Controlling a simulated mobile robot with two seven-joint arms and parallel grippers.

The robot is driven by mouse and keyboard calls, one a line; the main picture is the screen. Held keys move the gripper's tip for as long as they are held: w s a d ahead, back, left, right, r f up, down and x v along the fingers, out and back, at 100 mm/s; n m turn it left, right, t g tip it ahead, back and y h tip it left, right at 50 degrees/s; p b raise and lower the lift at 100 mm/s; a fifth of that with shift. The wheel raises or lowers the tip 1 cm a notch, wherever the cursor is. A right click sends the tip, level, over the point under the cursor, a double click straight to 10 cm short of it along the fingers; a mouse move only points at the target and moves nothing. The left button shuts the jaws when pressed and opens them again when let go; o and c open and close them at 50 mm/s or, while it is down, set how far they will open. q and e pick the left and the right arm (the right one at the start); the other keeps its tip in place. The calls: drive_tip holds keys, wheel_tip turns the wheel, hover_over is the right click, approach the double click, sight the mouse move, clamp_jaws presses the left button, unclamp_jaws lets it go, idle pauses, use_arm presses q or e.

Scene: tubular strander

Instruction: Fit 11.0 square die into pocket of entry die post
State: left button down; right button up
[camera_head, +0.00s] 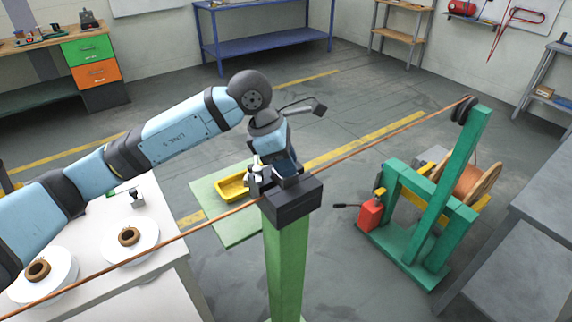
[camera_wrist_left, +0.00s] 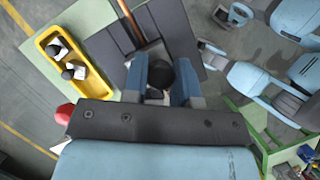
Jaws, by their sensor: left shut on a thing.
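The entry die post is a green column (camera_head: 286,262) with a dark block (camera_head: 293,203) on top. My left gripper (camera_head: 285,172) is directly over this block, pointing down. In the left wrist view its two blue fingers (camera_wrist_left: 161,82) are closed on a piece with a dark round middle (camera_wrist_left: 160,76), which I take for the square die. A grey square edge shows behind the fingers, over the dark block (camera_wrist_left: 178,30). The pocket is hidden by the gripper and the piece. I cannot tell whether the die is inside it or just above.
A copper-coloured strand (camera_head: 190,232) runs to the block and on to a green reel stand (camera_head: 435,200). A yellow bin (camera_wrist_left: 48,62) with white-and-black pieces lies beyond the post. A white table (camera_head: 165,270) with brown rings on white discs stands left.

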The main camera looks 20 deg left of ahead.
use_arm(q)
drive_tip(key=shift+f, duration=0.85)
drive_tip(key=c, duration=1.4)
unclamp_jaws()
drive_tip(key=shift+f, duration=0.1)
drive_tip(key=o, duration=0.5)
